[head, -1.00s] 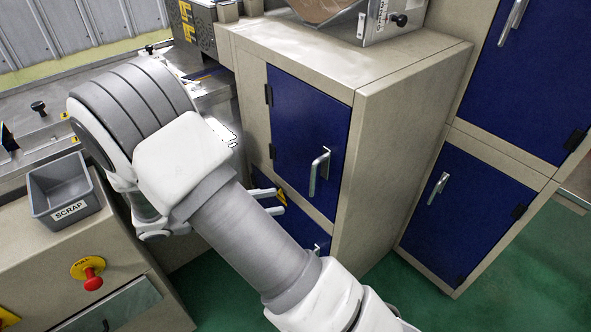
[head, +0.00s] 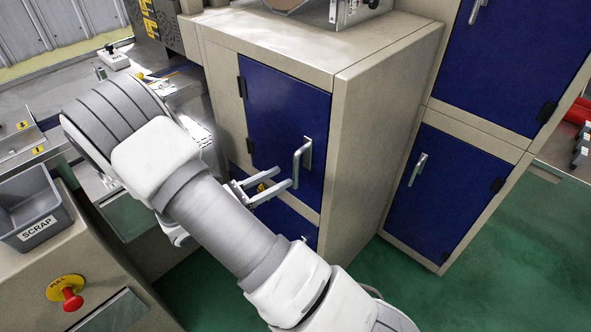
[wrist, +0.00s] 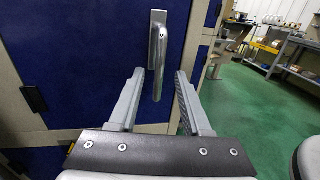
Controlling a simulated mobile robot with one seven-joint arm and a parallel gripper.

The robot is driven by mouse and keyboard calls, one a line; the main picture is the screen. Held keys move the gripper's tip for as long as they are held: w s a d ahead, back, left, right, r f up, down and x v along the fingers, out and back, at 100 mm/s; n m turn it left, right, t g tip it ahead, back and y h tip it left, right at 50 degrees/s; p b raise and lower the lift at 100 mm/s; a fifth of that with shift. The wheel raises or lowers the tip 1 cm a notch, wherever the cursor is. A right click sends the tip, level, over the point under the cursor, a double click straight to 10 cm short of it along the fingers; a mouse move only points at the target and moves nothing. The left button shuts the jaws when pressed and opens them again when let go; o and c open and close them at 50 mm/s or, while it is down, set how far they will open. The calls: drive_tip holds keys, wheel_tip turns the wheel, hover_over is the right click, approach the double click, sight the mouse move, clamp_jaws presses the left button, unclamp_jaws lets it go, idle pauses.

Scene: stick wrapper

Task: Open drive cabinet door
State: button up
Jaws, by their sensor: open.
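A blue door (head: 278,110) with a silver upright handle (head: 302,160) is set in the front of a beige cabinet (head: 350,150). The door is closed, with dark hinges on its left side. My gripper (head: 284,178) is open just in front of the handle's lower part. In the wrist view the handle (wrist: 157,60) stands between the two spread fingers of my gripper (wrist: 159,72), near their tips. I see no finger pressed on it. No label naming the door is readable.
A lower blue door (head: 280,222) is below, partly hidden by my arm. Another cabinet with blue doors (head: 445,185) stands to the right. A grey scrap bin (head: 35,225) and a red button (head: 72,298) are at left. Green floor is open at lower right.

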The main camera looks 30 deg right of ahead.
sight(296, 188)
drive_tip(key=d, duration=0.4)
drive_tip(key=w+d, duration=0.1)
drive_tip(key=d, duration=0.1)
drive_tip(key=shift+a, duration=0.1)
clamp_jaws()
idle(1.2)
